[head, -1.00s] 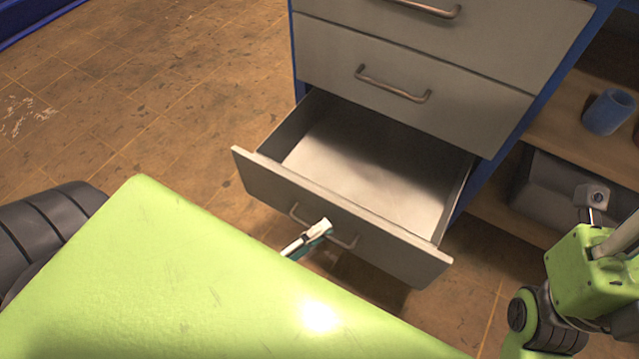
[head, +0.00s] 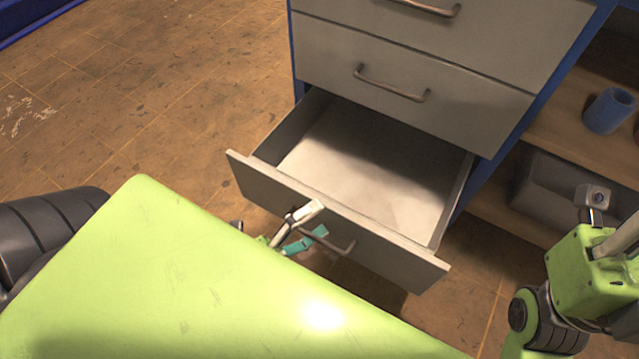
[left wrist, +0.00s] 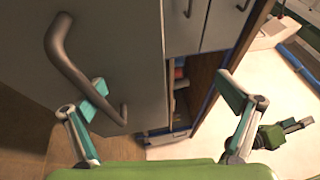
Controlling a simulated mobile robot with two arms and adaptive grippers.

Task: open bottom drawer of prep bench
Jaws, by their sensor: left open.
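The bottom drawer (head: 240,178) of the grey and blue prep bench (head: 450,50) stands pulled well out, and its inside looks empty. Its bar handle (head: 343,247) is on the front panel. My left gripper (head: 313,221) is open at the handle, one finger showing above the bar and one below. In the left wrist view my left gripper (left wrist: 164,88) has its fingers wide apart. There the handle (left wrist: 68,62) is at the left, near the left finger; contact cannot be told. My right gripper is not visible, only its green arm at the right.
The middle drawer (head: 460,95) and the one above it are shut. At the right, an open shelf (head: 560,130) holds a blue cup (head: 607,110), with a grey bin (head: 545,190) below. The tiled floor (head: 150,90) left of the bench is clear.

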